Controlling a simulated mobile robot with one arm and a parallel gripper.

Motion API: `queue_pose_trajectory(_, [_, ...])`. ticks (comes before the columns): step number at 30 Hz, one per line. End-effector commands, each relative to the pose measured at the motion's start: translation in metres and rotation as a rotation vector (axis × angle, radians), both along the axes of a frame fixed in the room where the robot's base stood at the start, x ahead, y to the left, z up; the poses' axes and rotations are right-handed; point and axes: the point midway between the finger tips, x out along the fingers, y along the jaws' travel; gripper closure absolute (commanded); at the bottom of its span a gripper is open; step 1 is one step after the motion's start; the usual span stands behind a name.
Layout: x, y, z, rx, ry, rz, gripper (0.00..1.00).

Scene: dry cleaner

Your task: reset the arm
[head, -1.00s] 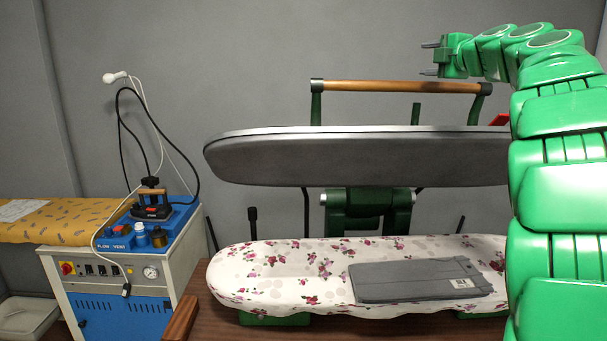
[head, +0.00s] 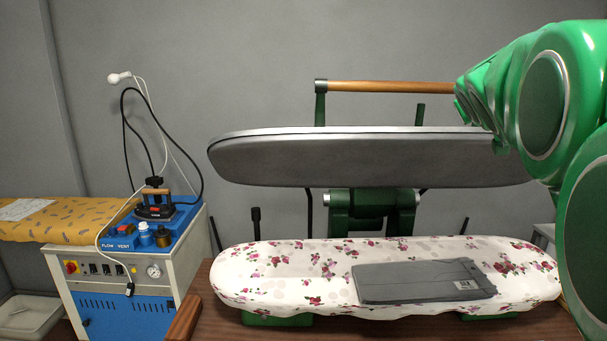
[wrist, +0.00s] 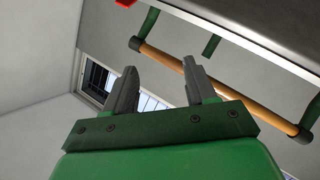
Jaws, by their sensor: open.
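My gripper (wrist: 160,90) shows in the wrist view, with its two grey fingers apart and nothing between them. In the head view my green arm fills the right side, and the gripper itself cannot be made out there. The arm overlaps the right end of the press's wooden handle bar (head: 390,87). In the wrist view the handle bar (wrist: 215,88) runs diagonally at the right, beyond the fingers.
The raised grey press head (head: 365,160) hangs over a floral padded board (head: 290,290). A flat grey package (head: 420,281) lies on the board. A steam unit (head: 118,290) with an iron (head: 153,206) stands at left. A yellow patterned board (head: 60,222) is behind it.

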Motion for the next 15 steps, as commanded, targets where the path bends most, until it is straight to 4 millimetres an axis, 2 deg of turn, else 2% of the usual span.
queue_pose_trajectory(1, [-0.011,0.011,-0.025,0.055,0.053,-0.003,0.44])
queue_pose_trajectory(6, [-0.049,0.049,-0.107,0.223,0.244,-0.002,0.44])
queue_pose_trajectory(11, [-0.093,0.094,-0.173,0.357,0.424,0.025,0.44])
queue_pose_trajectory(15, [-0.136,0.137,-0.226,0.457,0.592,0.063,0.44])
